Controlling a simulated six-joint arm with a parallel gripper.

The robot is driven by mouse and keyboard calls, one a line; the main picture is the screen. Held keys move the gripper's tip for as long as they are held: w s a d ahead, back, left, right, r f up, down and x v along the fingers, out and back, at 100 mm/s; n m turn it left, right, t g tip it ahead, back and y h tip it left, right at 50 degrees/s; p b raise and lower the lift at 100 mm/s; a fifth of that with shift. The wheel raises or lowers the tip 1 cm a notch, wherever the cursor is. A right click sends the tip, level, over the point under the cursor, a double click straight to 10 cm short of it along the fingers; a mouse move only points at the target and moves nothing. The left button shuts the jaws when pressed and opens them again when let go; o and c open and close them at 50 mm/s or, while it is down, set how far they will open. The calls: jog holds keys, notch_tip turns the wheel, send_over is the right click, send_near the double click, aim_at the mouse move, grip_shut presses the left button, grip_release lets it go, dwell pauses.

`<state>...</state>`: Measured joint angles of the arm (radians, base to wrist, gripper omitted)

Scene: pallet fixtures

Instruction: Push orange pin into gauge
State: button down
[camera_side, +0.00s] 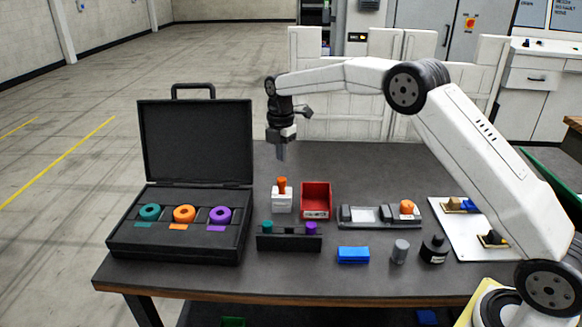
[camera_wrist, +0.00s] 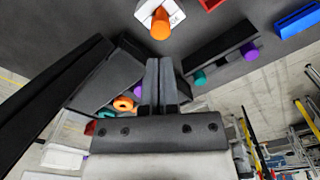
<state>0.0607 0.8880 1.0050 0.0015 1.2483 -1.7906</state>
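The orange pin (camera_side: 282,184) stands upright in the top of a small white block, the gauge (camera_side: 282,203), with its upper part sticking out. In the wrist view the orange pin (camera_wrist: 160,24) and the white gauge (camera_wrist: 148,10) are at the top edge, beyond my fingertips. My gripper (camera_side: 281,157) hangs pointing down, above and behind the gauge, apart from the pin. In the wrist view my gripper (camera_wrist: 159,62) has its two fingers close together with nothing between them. How deep the pin sits is hidden inside the gauge.
An open black case (camera_side: 172,247) with teal, orange and purple rings stands left. A red bin (camera_side: 316,199) is right of the gauge. A dark rack (camera_side: 289,243) with teal and purple pins stands in front. A grey fixture (camera_side: 375,216) and blue block (camera_side: 353,255) lie farther right.

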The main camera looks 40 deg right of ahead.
aim_at(282, 179)
jog(key=shift+f, duration=1.8)
jog(key=shift+f, duration=1.2)
notch_tip(282, 179, up, 8)
dwell(1.3)
